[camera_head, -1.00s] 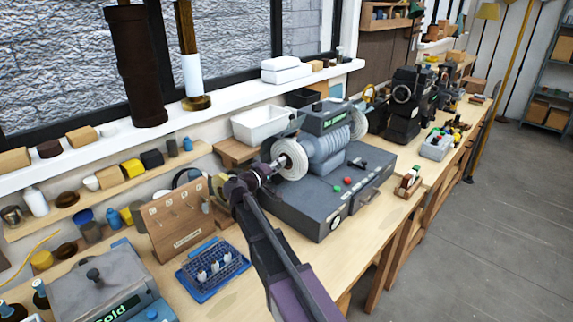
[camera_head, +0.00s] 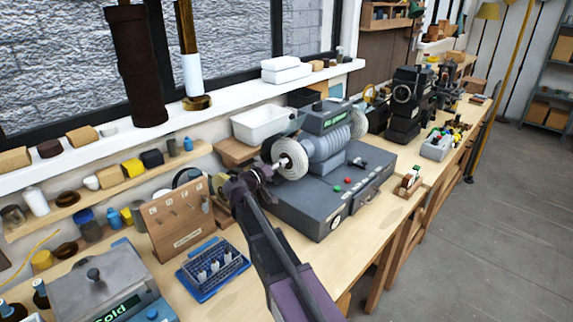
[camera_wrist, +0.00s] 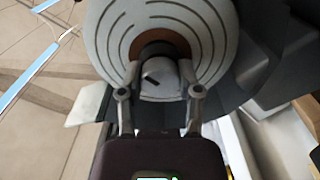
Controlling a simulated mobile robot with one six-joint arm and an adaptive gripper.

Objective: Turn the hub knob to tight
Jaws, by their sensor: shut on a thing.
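The bench machine (camera_head: 315,192) stands on the workbench with a round pale wheel (camera_head: 290,160) at its left end. In the wrist view the wheel (camera_wrist: 210,35) fills the upper middle, with a brown ring and dark hub at its centre. The hub knob (camera_wrist: 160,82), pale with a dark slot-like mark, sits in front of the hub. My gripper (camera_wrist: 160,85) has one finger on each side of the knob and is shut on it. In the head view my gripper (camera_head: 268,170) reaches the wheel's centre from the left. The contact itself is hidden there.
A blue rack (camera_head: 212,270) and a wooden board with hooks (camera_head: 180,220) stand left of my arm. A white bin (camera_head: 262,122) is behind the machine. A grey box with a knob (camera_head: 100,285) is at the front left.

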